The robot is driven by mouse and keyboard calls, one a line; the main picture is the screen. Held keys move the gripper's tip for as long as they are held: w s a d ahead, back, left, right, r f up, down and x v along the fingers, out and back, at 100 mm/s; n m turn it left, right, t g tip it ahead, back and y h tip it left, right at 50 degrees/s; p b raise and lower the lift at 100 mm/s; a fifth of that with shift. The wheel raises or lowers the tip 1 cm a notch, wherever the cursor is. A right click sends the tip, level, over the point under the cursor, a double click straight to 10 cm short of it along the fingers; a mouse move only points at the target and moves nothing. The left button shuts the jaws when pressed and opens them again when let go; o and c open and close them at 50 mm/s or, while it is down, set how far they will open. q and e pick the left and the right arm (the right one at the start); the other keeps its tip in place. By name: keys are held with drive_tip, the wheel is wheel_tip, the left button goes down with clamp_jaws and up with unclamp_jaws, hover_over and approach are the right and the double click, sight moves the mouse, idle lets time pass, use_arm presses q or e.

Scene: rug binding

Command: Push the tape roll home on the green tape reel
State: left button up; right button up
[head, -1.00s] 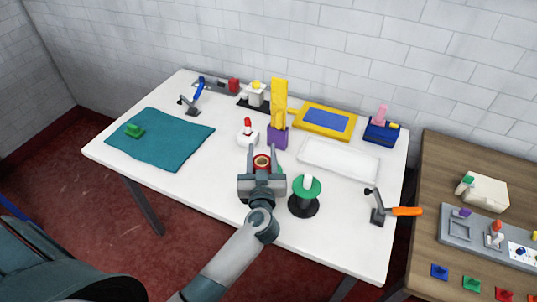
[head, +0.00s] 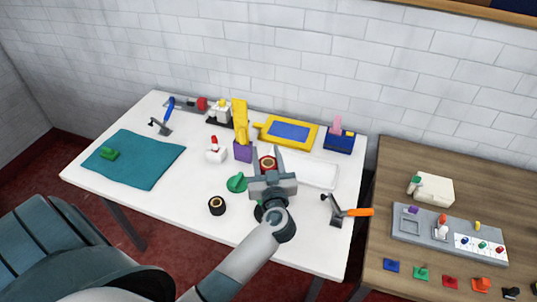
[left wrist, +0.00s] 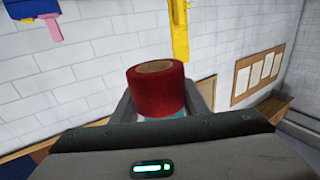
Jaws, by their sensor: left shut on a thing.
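The tape roll is dark red with a tan core. It sits between the fingers of my left gripper (head: 267,164) in the head view, and the tape roll (left wrist: 155,92) shows large in the left wrist view. My left gripper is shut on it. The green tape reel (head: 259,204) stands on a black base and is almost wholly hidden behind my left gripper and wrist; only a green and black edge shows. I cannot tell whether the roll is above the reel's spindle or touching it. My right gripper is not in view.
A green knob-like piece (head: 237,183) and a black roll (head: 217,205) lie just left of the gripper. An orange-handled clamp (head: 345,211) stands to the right. A white tray (head: 312,172) and purple holder (head: 243,151) stand behind.

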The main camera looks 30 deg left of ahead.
sight(267, 163)
use_arm(q)
drive_tip(key=shift+d+r+p, duration=0.15)
drive_tip(key=shift+p, duration=0.4)
drive_tip(key=shift+f+b, duration=0.3)
drive_tip(key=shift+f, duration=0.35)
drive_tip(key=shift+f+b, duration=0.55)
drive_tip(key=shift+f, duration=0.8)
drive_tip(key=shift+f+b, duration=0.35)
drive_tip(key=shift+f, duration=0.65)
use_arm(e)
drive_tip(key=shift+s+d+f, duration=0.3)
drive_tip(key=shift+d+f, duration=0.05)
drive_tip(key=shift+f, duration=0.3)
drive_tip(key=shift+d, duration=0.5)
use_arm(q)
drive_tip(key=shift+p, duration=0.5)
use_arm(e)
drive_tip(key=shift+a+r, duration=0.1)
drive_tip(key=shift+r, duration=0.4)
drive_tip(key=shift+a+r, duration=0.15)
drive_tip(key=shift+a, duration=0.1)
use_arm(q)
drive_tip(key=shift+p, duration=0.65)
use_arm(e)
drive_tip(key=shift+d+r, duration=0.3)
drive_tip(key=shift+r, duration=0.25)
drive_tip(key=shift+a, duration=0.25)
